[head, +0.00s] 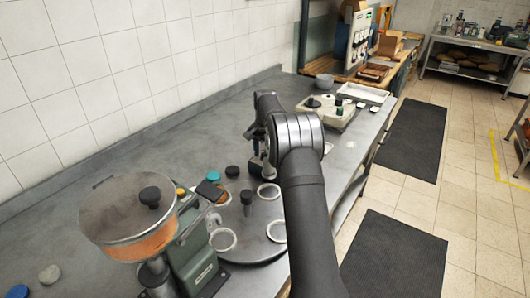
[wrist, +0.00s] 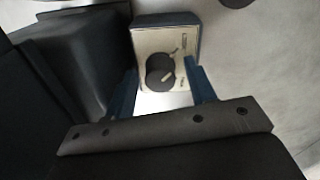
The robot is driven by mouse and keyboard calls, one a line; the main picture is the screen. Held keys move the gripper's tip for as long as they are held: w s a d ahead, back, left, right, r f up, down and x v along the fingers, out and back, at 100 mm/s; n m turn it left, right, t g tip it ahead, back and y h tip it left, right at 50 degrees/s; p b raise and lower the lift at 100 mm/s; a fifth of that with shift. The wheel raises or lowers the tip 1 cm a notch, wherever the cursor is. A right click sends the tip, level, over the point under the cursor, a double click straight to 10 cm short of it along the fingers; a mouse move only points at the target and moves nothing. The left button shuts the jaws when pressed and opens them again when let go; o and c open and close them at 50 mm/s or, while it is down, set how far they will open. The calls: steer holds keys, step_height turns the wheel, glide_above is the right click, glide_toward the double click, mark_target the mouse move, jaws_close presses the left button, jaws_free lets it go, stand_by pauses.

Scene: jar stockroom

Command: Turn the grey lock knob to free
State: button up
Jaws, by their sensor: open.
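The grey lock knob (wrist: 160,75) sits on a pale labelled plate on the front of a small box (wrist: 166,24) in the wrist view. The knob is dark and round, with a light pointer line slanting up to the right; the plate lettering is too small to read. My gripper (wrist: 162,80) is open, with one blue finger left of the knob and one right of it. No contact between fingers and knob can be made out. In the head view my own arm hides the knob and most of my gripper.
A green machine (head: 195,248) with a hopper (head: 130,215) stands at the front left, beside a round turntable (head: 255,248) with pale rings. Coloured lids (head: 190,178) lie nearby. A beige device (head: 328,113) and white tray (head: 362,93) are farther back. The bench's left side is largely clear.

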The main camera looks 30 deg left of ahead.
steer(key=c, duration=1)
steer(key=shift+o, duration=0.2)
steer(key=shift+m, duration=0.3)
steer(key=m, duration=0.3)
steer(key=shift+m, duration=0.4)
steer(key=m, duration=0.4)
steer(key=shift+m, duration=0.3)
steer(key=m, duration=0.8)
steer(key=shift+m, duration=0.3)
